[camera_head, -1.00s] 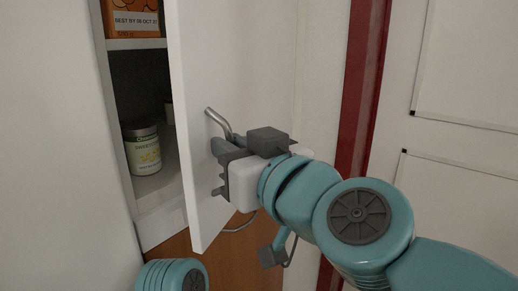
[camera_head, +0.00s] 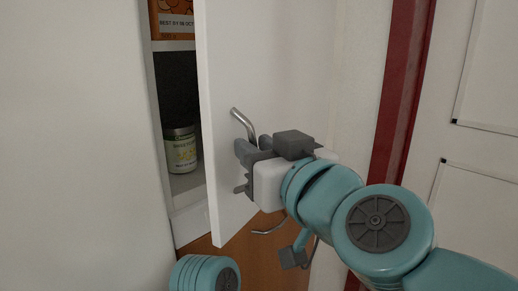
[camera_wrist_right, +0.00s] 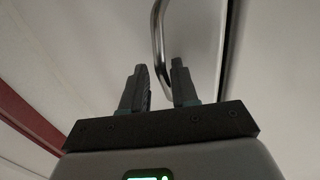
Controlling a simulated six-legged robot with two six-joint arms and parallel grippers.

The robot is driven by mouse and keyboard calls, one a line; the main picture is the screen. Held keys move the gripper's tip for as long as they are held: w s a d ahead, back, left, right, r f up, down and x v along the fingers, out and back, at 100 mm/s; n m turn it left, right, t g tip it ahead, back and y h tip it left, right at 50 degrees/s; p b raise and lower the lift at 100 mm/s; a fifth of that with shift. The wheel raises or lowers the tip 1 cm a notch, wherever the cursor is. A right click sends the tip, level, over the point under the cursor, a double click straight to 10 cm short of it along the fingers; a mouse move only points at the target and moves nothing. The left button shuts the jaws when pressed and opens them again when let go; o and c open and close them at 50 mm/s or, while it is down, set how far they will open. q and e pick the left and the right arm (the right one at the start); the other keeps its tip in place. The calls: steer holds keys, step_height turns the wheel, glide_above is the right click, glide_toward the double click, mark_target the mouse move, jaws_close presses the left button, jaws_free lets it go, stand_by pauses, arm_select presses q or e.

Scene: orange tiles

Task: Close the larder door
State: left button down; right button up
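The white larder door (camera_head: 275,60) stands partly open, its edge turned toward me. A narrow gap to its left shows the shelves inside. A bent metal handle (camera_head: 243,124) is on the door's outer face. My right gripper (camera_head: 241,168) is at this face, just below the handle's upper part. In the right wrist view, the two fingers (camera_wrist_right: 160,82) are apart, and the handle (camera_wrist_right: 158,30) runs down to the space between them. Whether they touch it I cannot tell. My left gripper is not in view.
Inside the larder are an orange box (camera_head: 173,20) on the upper shelf and a jar (camera_head: 181,150) on the lower one. A wooden front (camera_head: 230,262) with a metal handle (camera_head: 270,230) is below. A red post (camera_head: 405,80) stands to the right.

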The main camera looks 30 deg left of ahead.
steer(key=b+v, duration=0.1)
steer(key=v, duration=1.5)
steer(key=shift+d, duration=0.2)
